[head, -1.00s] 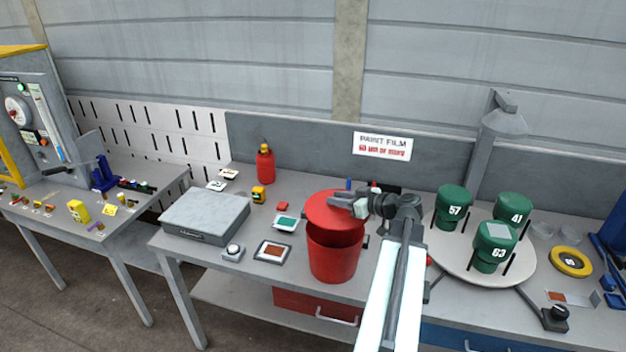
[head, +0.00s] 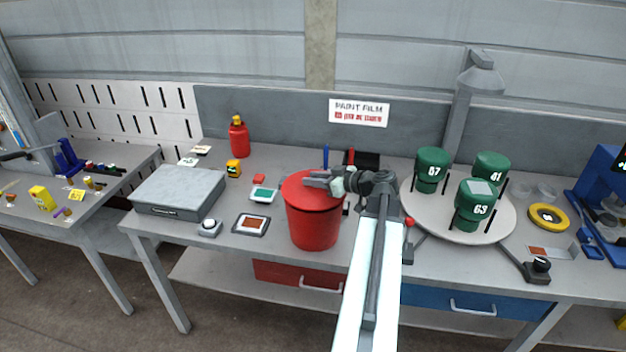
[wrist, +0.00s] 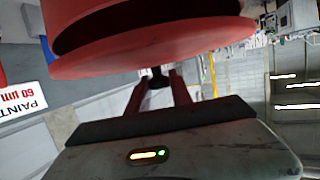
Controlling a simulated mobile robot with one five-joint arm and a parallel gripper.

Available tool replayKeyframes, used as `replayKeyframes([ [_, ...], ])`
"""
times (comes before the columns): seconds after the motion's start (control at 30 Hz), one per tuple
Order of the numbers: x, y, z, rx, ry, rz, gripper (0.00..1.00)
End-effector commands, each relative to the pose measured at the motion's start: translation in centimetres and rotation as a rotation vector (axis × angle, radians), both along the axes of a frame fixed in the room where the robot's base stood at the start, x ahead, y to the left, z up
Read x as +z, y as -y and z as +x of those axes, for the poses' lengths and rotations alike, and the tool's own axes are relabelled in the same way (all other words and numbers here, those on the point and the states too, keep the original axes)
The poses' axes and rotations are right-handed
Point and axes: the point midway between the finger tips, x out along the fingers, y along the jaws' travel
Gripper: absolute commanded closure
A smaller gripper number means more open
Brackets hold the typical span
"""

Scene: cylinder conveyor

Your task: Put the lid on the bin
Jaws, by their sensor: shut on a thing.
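The red bin (head: 313,226) stands on the grey workbench in the head view. The red round lid (head: 303,189) lies over the bin's mouth, looking nearly level. My gripper (head: 322,181) is at the top of the lid, shut on it, most likely by its handle, which my fingers hide. In the wrist view the red lid (wrist: 160,52) fills the top of the picture, with a dark band above its rim. My gripper's fingers (wrist: 160,85) reach to it.
A turntable (head: 455,228) with green numbered cylinders (head: 475,205) stands to the right. A grey case (head: 180,190), a red bottle (head: 239,137) and small sample cards are to the left. A dark box (head: 362,160) is behind my gripper.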

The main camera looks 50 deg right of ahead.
Motion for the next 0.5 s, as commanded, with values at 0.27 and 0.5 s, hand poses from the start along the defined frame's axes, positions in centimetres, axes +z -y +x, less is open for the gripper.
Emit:
replayKeyframes([
  [0.27, 0.08, -0.05, 0.03, 0.001, 0.0, 0.0, 1.0],
  [0.5, -0.36, -0.07, 0.06, 0.001, 0.0, 0.0, 1.0],
])
